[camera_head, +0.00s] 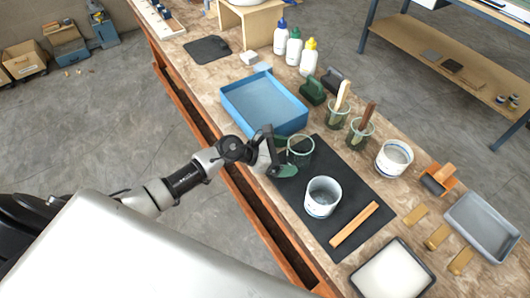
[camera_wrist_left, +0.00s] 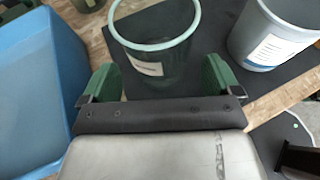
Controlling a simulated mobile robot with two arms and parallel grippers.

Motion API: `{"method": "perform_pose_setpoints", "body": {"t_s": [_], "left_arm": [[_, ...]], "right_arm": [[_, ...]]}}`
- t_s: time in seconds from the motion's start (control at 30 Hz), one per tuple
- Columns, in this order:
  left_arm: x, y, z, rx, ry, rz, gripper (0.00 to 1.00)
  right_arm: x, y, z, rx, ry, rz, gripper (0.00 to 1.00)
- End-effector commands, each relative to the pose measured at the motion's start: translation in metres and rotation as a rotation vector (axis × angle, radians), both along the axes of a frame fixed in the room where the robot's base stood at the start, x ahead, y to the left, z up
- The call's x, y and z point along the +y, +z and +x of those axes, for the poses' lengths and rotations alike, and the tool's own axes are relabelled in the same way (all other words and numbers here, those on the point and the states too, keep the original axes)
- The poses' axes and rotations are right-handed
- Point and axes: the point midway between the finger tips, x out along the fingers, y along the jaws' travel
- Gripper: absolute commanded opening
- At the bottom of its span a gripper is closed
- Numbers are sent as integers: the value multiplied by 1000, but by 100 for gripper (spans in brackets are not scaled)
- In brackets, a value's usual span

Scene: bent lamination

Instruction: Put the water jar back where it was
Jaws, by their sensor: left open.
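The water jar appears to be the clear, green-rimmed glass jar (camera_head: 300,150), upright at the far part of the black mat. It has a pale label, too blurred to read, and also shows in the left wrist view (camera_wrist_left: 155,60). My left gripper (camera_head: 279,156) is open at the jar's near left side. In the wrist view its green fingers (camera_wrist_left: 160,80) stand to either side of the jar's lower part, with gaps visible. Whether a finger touches the glass I cannot tell. My right gripper is not in view.
A white-and-blue pot (camera_head: 322,197) and a wooden strip (camera_head: 355,225) lie on the black mat (camera_head: 290,193). A blue tray (camera_head: 283,126) stands close on the left. Two glass jars holding brushes (camera_head: 336,119) (camera_head: 359,136) and another pot (camera_head: 393,160) stand behind the mat.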

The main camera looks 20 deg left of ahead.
Motion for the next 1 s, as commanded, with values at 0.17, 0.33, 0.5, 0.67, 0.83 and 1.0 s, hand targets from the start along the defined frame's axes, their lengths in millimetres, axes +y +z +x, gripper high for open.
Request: {"method": "perform_pose_setpoints", "body": {"t_s": [0.17, 0.33, 0.5, 0.67, 0.83, 1.0], "left_arm": [[33, 13, -22, 0, 1, 5, 92], [54, 24, -37, 1, 0, 3, 92], [64, 31, -44, 1, 0, 2, 92], [66, 33, -44, 0, 0, 0, 92], [66, 33, -44, 0, 0, 0, 92], [65, 33, -44, 0, 0, 0, 92]], "right_arm": [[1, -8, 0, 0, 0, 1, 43], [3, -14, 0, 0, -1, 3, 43], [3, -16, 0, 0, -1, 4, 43], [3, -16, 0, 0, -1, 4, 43], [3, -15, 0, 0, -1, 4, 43], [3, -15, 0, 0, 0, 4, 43]]}}
